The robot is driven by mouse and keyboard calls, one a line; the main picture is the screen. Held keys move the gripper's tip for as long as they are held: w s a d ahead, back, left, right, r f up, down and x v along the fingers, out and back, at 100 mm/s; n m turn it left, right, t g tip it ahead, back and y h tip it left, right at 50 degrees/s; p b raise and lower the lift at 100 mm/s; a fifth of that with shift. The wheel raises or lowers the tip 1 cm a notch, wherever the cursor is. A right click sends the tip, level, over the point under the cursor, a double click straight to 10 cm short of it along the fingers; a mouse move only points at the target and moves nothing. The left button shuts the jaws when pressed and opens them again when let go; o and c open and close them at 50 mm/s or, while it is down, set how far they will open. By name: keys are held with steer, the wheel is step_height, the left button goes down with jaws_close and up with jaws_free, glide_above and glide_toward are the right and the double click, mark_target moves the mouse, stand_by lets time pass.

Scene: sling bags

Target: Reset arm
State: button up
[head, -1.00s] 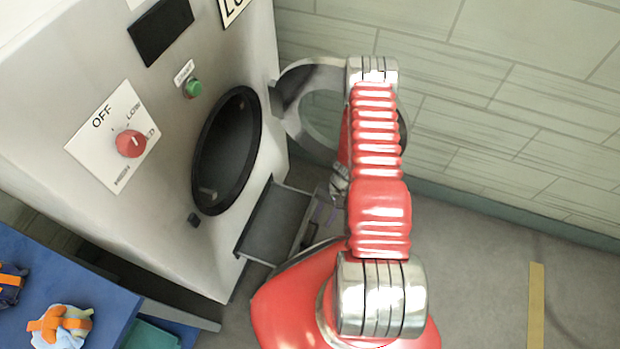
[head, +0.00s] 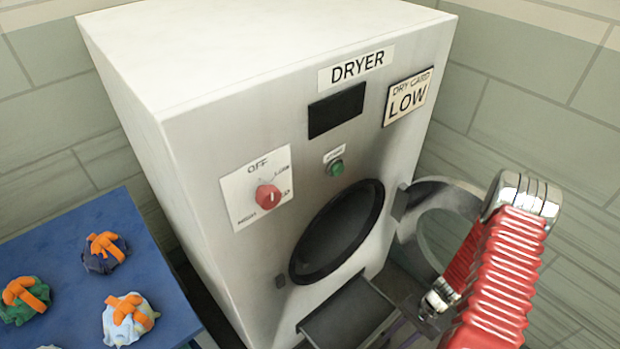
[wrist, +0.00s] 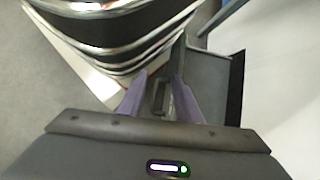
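My red ribbed arm rises at the right of the head view, bent at a silver joint. My gripper (wrist: 161,76) shows in the wrist view with two purple fingers set apart, with no held object visible between them.
The dryer has a red knob (head: 268,196), a green button (head: 336,168) and a LOW card (head: 408,97). A tray (head: 347,315) juts out below the opening.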

steer(key=w+a+r+n+t+h, duration=0.1)
steer(key=w+r+n+h, duration=0.1)
steer(key=r, duration=1.3)
steer(key=w+a+r+n+h, duration=0.1)
steer(key=r+n, duration=0.1)
steer(key=r, duration=1.3)
steer(key=s+a+r+n+t+h, duration=0.1)
steer(key=s+a+r+t, duration=0.1)
steer(key=r, duration=0.6)
steer(key=s+a+r+n+t+h, duration=0.1)
steer(key=s+a+r+n+t, duration=0.1)
steer(key=r, duration=0.7)
steer(key=s+a+r+n+t, duration=0.2)
steer(key=a+r, duration=0.3)
steer(key=r, duration=0.4)
steer(key=shift+s+t+h, duration=0.15)
steer(key=shift+t+h, duration=0.25)
steer(key=shift+t, duration=0.4)
steer(key=shift+a, duration=0.1)
